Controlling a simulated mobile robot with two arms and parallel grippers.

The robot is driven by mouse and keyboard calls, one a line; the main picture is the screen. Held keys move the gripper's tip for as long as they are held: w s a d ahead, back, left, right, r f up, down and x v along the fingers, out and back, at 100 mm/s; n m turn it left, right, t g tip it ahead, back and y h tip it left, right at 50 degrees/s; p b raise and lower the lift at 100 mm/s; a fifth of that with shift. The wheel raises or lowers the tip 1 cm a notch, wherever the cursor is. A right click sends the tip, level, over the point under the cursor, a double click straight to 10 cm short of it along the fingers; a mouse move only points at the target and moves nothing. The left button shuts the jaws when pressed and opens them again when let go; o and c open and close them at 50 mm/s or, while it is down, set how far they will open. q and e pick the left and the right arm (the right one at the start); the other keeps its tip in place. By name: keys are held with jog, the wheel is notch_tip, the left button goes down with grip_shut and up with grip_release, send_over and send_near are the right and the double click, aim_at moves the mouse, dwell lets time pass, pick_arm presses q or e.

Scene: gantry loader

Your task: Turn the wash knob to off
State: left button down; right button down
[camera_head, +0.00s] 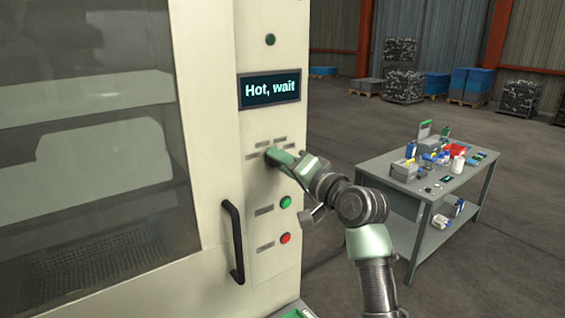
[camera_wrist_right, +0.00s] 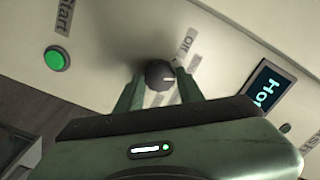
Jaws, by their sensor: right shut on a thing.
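The wash knob (camera_wrist_right: 158,74) is a dark round knob with a white pointer mark on the cream machine panel. Small labels stand around it; one near it seems to read "off" or "on", too small to be sure. In the right wrist view, my right gripper (camera_wrist_right: 160,88) has one finger on each side of the knob and is shut on it. In the head view, my right gripper (camera_head: 272,158) reaches the panel below the display and hides the knob. My left gripper is not in view.
A display (camera_head: 269,90) reads "Hot, wait". Below the knob are a green button (camera_head: 286,202) and a red button (camera_head: 285,238). A black door handle (camera_head: 233,242) sticks out at lower left. A cluttered workbench (camera_head: 425,185) stands to the right.

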jog(key=shift+n, duration=0.3)
jog(key=n+b, duration=0.2)
jog(key=n, duration=0.6)
jog(key=shift+b, duration=0.4)
jog(key=shift+n, duration=0.3)
jog(key=c, duration=0.9)
grip_release()
